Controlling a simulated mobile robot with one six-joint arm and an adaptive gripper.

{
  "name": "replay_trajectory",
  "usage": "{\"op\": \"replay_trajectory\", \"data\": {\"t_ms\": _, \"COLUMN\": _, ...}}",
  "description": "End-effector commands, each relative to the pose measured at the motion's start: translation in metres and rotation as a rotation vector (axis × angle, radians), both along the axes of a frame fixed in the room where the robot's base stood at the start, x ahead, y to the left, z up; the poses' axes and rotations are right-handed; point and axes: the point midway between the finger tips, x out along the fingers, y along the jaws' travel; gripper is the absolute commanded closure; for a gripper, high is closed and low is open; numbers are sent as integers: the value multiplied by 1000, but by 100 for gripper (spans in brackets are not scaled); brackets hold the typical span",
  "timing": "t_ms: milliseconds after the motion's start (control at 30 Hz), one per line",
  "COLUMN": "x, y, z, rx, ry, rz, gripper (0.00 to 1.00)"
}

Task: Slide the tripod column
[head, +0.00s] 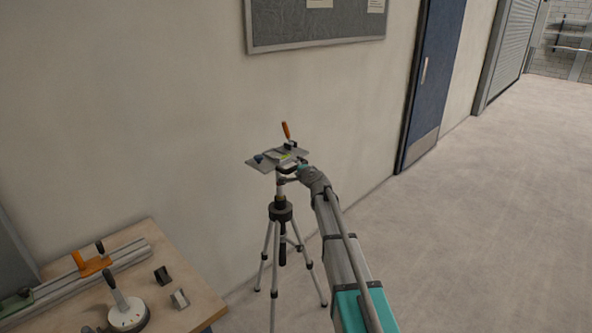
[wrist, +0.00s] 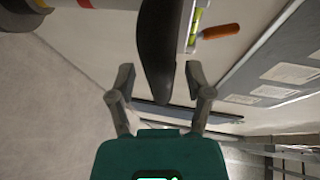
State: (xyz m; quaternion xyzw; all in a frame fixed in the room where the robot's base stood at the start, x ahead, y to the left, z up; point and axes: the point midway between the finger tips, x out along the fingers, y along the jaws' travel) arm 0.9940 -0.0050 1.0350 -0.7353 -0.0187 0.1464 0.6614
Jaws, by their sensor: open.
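The tripod (head: 271,250) stands on the floor by the wall, upright, with a dark collar (head: 281,211) and a slim column (head: 280,189) rising from it to a head plate (head: 262,160). The column's banded end seems to show at the upper left of the wrist view (wrist: 90,4). My gripper (head: 288,179) is just under the plate beside the column's upper part. In the wrist view my gripper (wrist: 160,78) is open, with a long dark part (wrist: 158,45) of the tripod head between or just beyond its fingers. Contact cannot be told.
An orange handle (head: 286,130) stands on the head plate; a yellow-green level vial (wrist: 195,24) shows nearby. A wooden bench (head: 190,270) with a rail and knobs is at lower left. A wall board (head: 315,28) hangs above. Floor to the right is clear.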

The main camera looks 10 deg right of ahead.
Motion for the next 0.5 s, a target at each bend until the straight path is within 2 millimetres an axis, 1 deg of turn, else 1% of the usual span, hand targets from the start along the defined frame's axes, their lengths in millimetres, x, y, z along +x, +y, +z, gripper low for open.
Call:
{"op": "replay_trajectory", "data": {"t_ms": 200, "x": 0, "y": 0, "z": 0, "rx": 0, "ry": 0, "rz": 0, "gripper": 35}}
{"op": "replay_trajectory", "data": {"t_ms": 367, "x": 0, "y": 0, "z": 0, "rx": 0, "ry": 0, "rz": 1, "gripper": 65}}
{"op": "replay_trajectory", "data": {"t_ms": 500, "x": 0, "y": 1, "z": 0, "rx": 0, "ry": 0, "rz": 1, "gripper": 91}}
